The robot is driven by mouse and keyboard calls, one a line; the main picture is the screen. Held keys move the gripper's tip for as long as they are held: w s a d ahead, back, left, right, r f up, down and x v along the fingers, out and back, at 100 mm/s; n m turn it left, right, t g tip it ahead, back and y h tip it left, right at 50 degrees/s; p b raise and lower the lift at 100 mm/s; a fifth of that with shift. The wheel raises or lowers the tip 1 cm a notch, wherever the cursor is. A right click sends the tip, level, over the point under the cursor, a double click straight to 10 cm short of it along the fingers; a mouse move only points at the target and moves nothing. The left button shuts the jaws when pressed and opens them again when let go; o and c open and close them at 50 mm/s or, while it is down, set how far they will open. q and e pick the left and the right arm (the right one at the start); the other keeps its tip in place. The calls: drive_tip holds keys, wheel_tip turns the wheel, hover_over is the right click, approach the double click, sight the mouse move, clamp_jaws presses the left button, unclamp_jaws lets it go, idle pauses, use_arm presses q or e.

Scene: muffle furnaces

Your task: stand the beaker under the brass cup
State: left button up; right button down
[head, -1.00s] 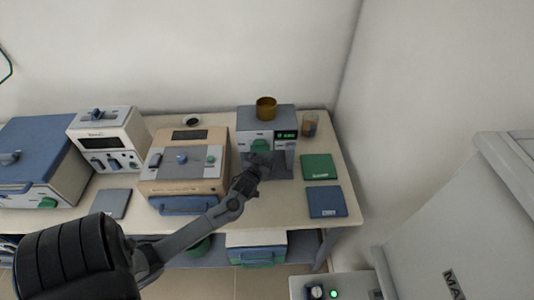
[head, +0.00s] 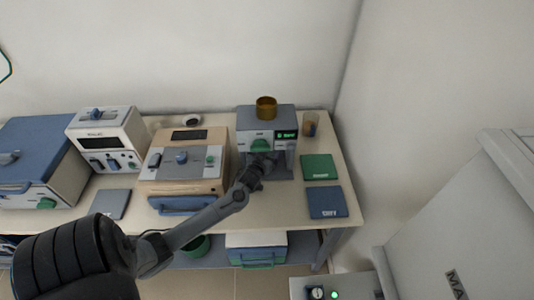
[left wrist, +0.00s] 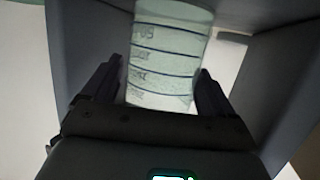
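The brass cup (head: 266,112) sits on top of the grey machine with the lit green display (head: 286,134). My left gripper (head: 262,160) is low at the front of this machine, under its green knob (head: 260,146). In the left wrist view, the clear beaker (left wrist: 165,60) with dark graduation lines stands between the two fingers of my left gripper (left wrist: 160,85). My right gripper is out of view.
A glass with brownish contents (head: 310,128) stands right of the machine. Green (head: 318,167) and blue (head: 326,202) pads lie at the bench's right end. A tan furnace (head: 184,170) stands close on the left, with a white instrument (head: 105,140) beyond.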

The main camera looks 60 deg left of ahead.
use_arm(q)
drive_tip(key=shift+r, duration=0.15)
drive_tip(key=shift+s+d, duration=0.1)
drive_tip(key=p+v, duration=0.2)
drive_tip(key=v, duration=0.9)
drive_tip(key=d+h, duration=0.1)
drive_tip(key=d, duration=0.1)
drive_tip(key=d+f+m+h, duration=0.1)
drive_tip(key=d, duration=0.2)
drive_tip(key=s+d+g+h, duration=0.1)
drive_tip(key=d, duration=0.2)
drive_tip(key=shift+d+f+m, duration=0.1)
drive_tip(key=shift+f+m, duration=0.1)
drive_tip(key=shift+m, duration=0.2)
drive_tip(key=s+d+r+m+g+h, duration=0.1)
drive_tip(key=s+d+m+g+h, duration=0.1)
drive_tip(key=s+d, duration=0.2)
drive_tip(key=s+d+m+g+h, duration=0.2)
drive_tip(key=s+d, duration=0.3)
drive_tip(key=d, duration=0.6)
drive_tip(key=s+d+r+m+g+h, duration=0.1)
drive_tip(key=s+d+m+g+h, duration=0.1)
drive_tip(key=s+d+m, duration=0.2)
drive_tip(key=s+d, duration=0.1)
drive_tip(key=d, duration=0.2)
drive_tip(key=shift+d+r+g, duration=0.3)
drive_tip(key=shift+g, duration=0.1)
